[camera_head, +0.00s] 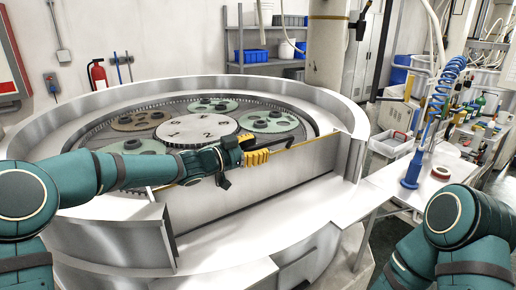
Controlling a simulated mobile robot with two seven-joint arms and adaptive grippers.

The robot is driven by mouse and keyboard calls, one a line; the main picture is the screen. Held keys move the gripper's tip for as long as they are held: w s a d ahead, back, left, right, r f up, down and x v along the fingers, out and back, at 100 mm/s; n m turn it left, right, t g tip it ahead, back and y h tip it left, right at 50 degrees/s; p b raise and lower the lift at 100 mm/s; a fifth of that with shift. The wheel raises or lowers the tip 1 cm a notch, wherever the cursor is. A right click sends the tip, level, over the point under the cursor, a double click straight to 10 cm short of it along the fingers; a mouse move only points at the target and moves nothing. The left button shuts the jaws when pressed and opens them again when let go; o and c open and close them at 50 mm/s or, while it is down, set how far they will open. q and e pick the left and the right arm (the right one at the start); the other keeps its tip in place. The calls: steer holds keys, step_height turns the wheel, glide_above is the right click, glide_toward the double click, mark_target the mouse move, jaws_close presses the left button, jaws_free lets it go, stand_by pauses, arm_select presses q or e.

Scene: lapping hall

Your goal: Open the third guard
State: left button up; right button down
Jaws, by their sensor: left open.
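A large round steel lapping machine (90,223) fills the middle. A flat metal guard panel (290,172) with a yellow top edge stands upright across the front gap in its rim. I cannot tell which guard counts as the third. My left gripper (257,157), with yellow fingers, is open at the panel's top edge, near its middle. Whether the fingers touch the edge is unclear. My left forearm hides part of the panel's left end. My right arm shows at the lower right, but its gripper is out of view.
Inside the rim lies a wheel with a numbered white centre disc (197,129) and several green and brown round carriers. A side table (400,187) at the right holds a blue stand (411,170) with a coiled hose and a red-and-white roll (441,173). A pillar (327,50) rises behind.

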arm_select(q)
steer(key=shift+w+d, duration=0.15)
steer(key=shift+d, duration=0.05)
jaws_close()
arm_select(e)
steer(key=shift+f, duration=0.1)
